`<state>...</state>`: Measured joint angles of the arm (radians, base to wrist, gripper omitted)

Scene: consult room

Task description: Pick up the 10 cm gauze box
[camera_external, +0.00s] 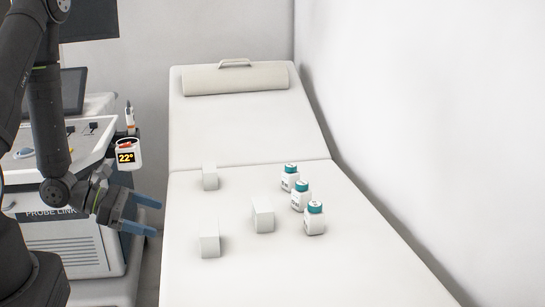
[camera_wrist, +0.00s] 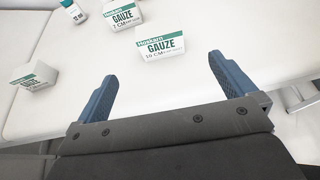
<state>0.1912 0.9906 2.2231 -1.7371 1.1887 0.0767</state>
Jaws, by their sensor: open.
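The 10 cm gauze box (camera_wrist: 160,47), white with a green band and its printed label towards me, stands on the couch ahead of my gripper (camera_wrist: 162,68) in the wrist view. In the external view it appears to be the nearest plain white box (camera_external: 209,241), its label turned away. My gripper (camera_external: 154,216) is open and empty, left of the couch edge, with its blue fingers pointing towards the couch. It is apart from the box.
A 7 cm gauze box (camera_wrist: 123,16) stands farther in; another gauze box (camera_wrist: 34,76) is at left, its size unreadable. Several teal-capped bottles (camera_external: 301,197) stand in a row beyond. A cart (camera_external: 75,245) stands left of the couch (camera_external: 330,280). The couch's near end is clear.

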